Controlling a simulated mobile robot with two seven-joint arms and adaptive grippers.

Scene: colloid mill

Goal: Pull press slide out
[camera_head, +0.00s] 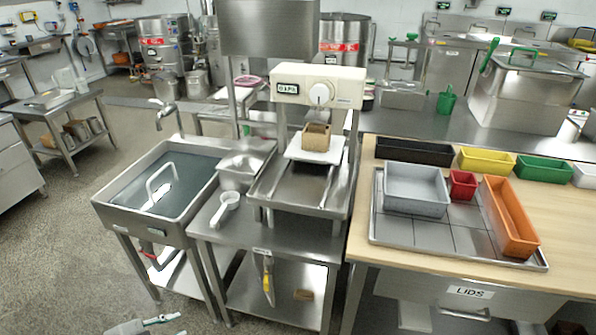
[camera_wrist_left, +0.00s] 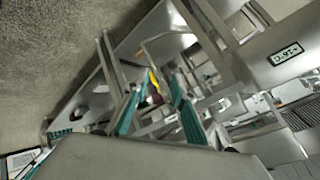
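The press (camera_head: 345,88) has a cream head with a dial and a small display, and stands on a steel stand right of the sink. Under its head, a white plate (camera_head: 328,157) carries a brown open box (camera_head: 316,136). Below the plate is a steel tray-like bed (camera_head: 296,183); I cannot tell which of these parts is the slide. My left gripper (camera_head: 163,326) is at the bottom edge of the head view, low in front of the stand and far from the press. Its teal fingers stand apart and empty in the left wrist view (camera_wrist_left: 155,112). My right gripper is not in view.
A sink (camera_head: 105,203) with a tap is on the left. A pot (camera_head: 237,178) and white scoop (camera_head: 225,208) sit beside the press. A yellow-handled tool (camera_head: 267,285) hangs at the stand's front. On the right, a wooden table (camera_head: 362,245) holds several coloured bins. Floor at the left is clear.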

